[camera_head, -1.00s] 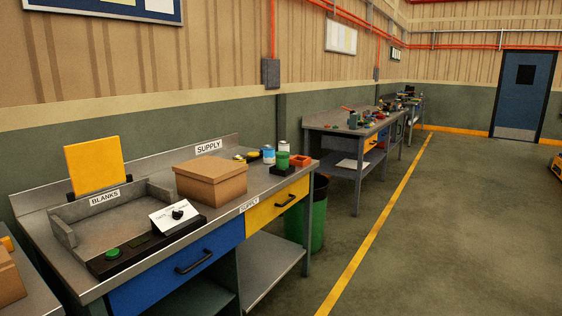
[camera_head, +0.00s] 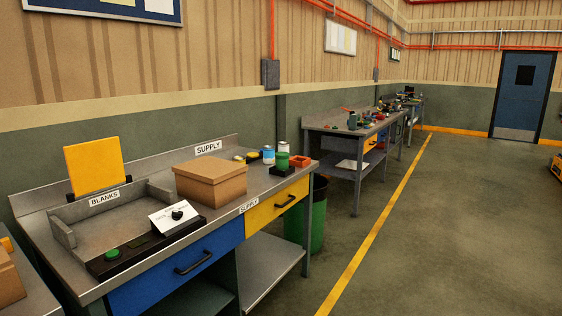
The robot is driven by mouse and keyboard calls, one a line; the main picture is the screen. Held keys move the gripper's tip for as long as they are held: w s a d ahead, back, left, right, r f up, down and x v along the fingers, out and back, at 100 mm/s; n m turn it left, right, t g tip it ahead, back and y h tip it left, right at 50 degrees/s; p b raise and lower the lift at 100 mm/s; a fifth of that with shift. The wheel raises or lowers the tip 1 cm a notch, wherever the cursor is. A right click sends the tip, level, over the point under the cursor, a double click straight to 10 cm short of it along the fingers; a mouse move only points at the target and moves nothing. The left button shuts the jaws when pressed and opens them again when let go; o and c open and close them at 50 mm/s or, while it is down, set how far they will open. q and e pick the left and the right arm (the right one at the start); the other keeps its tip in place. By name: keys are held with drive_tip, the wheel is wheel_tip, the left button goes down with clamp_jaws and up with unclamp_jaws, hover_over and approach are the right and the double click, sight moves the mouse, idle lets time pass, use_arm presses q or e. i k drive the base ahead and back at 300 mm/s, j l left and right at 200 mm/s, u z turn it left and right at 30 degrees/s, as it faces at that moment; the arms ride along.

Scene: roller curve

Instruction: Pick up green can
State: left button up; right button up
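A green can (camera_head: 282,161) stands upright near the right end of the supply workbench (camera_head: 225,213). A blue can (camera_head: 268,154) stands just left of and behind it, and a pale can (camera_head: 284,147) stands behind it. Neither of my grippers shows in the head view.
A cardboard box (camera_head: 211,182) stands left of the cans. A black control panel with a green button (camera_head: 112,254) lies along the bench front. A green waste bin (camera_head: 318,215) stands beyond the bench's right end. The floor (camera_head: 455,230) at right is clear.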

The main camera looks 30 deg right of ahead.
sight(282, 164)
drive_tip(key=l, duration=0.9)
drive_tip(key=i+l+z, duration=0.1)
drive_tip(key=l, duration=0.35)
drive_tip(key=i+l, duration=0.2)
drive_tip(key=l, duration=0.2)
drive_tip(key=i+l+z, duration=0.15)
drive_tip(key=l, duration=0.3)
drive_tip(key=i+l, duration=0.15)
drive_tip(key=l, duration=0.25)
drive_tip(key=i+l+z, duration=0.15)
drive_tip(key=l, duration=0.25)
drive_tip(key=i+l, duration=0.2)
drive_tip(key=l, duration=0.2)
drive_tip(key=z, duration=0.05)
